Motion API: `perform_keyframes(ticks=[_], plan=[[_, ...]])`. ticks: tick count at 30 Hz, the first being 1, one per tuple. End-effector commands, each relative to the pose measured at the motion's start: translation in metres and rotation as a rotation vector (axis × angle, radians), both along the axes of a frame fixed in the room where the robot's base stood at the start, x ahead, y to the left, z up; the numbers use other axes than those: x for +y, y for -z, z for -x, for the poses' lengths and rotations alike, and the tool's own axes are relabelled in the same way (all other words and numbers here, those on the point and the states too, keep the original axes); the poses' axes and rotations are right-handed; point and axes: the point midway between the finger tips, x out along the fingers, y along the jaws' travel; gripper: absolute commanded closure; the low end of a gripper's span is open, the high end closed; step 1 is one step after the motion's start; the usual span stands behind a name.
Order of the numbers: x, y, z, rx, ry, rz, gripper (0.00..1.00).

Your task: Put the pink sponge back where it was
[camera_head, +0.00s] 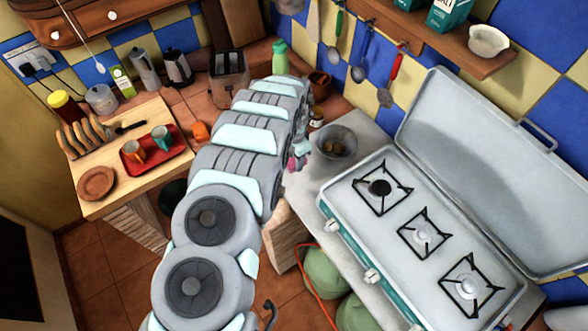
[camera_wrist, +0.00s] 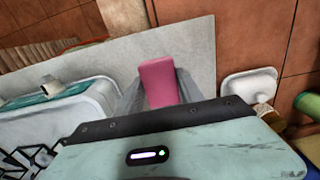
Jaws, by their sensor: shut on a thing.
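The pink sponge (camera_wrist: 158,80) is held between the two fingers of my gripper (camera_wrist: 160,90) in the wrist view. It shows against the pale grey counter slab. I cannot tell its exact height over the slab. In the head view only a small pink part of the sponge (camera_head: 293,163) shows beside my gripper (camera_head: 300,156), and my arm hides the rest. A white, rounded, shallow dish (camera_wrist: 248,85) lies to the right of the sponge in the wrist view, on brown tiles, and looks empty.
A metal bowl (camera_head: 336,141) with brown items stands right of my gripper. The open camping stove (camera_head: 420,235) fills the right side. A small jar (camera_head: 316,117) and brown pot (camera_head: 320,85) stand behind. At the left are a red tray (camera_head: 155,150) with cups and a toaster (camera_head: 228,73).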

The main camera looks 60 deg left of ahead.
Motion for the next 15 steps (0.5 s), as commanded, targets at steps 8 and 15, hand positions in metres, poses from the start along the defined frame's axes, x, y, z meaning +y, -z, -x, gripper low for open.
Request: perform_keyframes(ticks=[8,15], plan=[[0.001,0.034,-0.001,-0.003,0.000,-0.004,0.93],[0.001,0.042,0.000,-0.002,-0.001,-0.001,0.93]])
